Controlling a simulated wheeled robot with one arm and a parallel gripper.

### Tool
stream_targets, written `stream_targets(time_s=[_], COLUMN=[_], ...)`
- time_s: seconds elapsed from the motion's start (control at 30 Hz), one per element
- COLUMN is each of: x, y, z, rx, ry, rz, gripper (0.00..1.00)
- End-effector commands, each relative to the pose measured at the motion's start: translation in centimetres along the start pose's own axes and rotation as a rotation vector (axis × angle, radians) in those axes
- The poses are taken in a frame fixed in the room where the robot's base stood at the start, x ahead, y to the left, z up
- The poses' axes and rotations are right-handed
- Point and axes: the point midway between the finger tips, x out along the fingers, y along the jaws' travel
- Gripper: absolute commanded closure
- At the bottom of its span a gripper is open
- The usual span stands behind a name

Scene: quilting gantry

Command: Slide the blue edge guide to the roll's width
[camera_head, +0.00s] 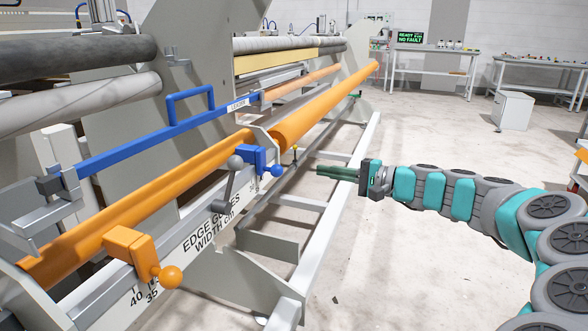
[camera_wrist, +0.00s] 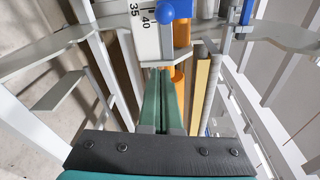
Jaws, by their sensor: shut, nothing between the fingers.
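The blue edge guide (camera_head: 252,157) sits on the scale rail (camera_head: 205,236) marked "EDGE GUIDES WIDTH cm", at the rail's far end. Its round blue knob (camera_head: 277,170) faces the aisle. In the wrist view the blue knob (camera_wrist: 174,10) is at the top edge, beside scale marks 35 and 40; most of the guide is cut off. My gripper (camera_head: 320,171) is shut and empty, to the right of the knob and apart from it. Its green fingers (camera_wrist: 161,73) lie together below the knob in the wrist view. I cannot tell the roll's width.
An orange edge guide (camera_head: 130,247) with an orange knob sits at the rail's near end. A grey crank handle (camera_head: 229,183) stands just left of the blue guide. Orange rollers (camera_head: 325,104) run behind. A white frame beam (camera_head: 345,206) lies below my gripper. The floor at right is open.

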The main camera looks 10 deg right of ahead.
Motion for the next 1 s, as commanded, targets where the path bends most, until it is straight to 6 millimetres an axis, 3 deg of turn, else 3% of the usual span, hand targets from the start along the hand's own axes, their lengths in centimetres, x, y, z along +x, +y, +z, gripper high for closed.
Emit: stream_targets(time_s=[0.17,0.67,1.0], x=[1.6,10.2,8.8], y=[0.0,0.0,-0.1], z=[-0.1,0.1,3.1], rx=[0.002,0.0,0.0], ry=[0.0,-0.001,0.0], rz=[-0.001,0.001,-0.002], gripper=[1.0,1.0,1.0])
